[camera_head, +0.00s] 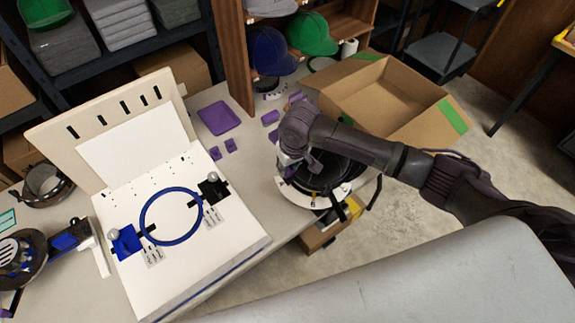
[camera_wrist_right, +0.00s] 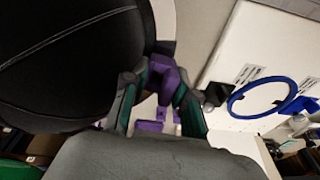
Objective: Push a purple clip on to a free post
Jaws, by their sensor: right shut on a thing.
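My right gripper (camera_head: 288,158) is over the table, beside a black cap (camera_head: 335,172). In the right wrist view its fingers (camera_wrist_right: 163,92) are closed around a purple clip (camera_wrist_right: 165,76), which sits between the fingertips. Other small purple clips lie on the table, two of them (camera_head: 215,153) (camera_head: 231,145) near the white board (camera_head: 235,242). The board carries a blue ring (camera_head: 148,207) between a blue clamp (camera_head: 126,242) and a black clamp (camera_head: 213,189). Small dark marks show on the board; I cannot tell which are free posts. My left gripper is not in view.
A purple tray (camera_head: 219,117) lies behind the loose clips. An open cardboard box (camera_head: 390,95) stands at the back right, and a slotted upright panel (camera_head: 60,135) at the left. Caps (camera_head: 312,34) sit on the wooden shelf. Bare table lies between board and black cap.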

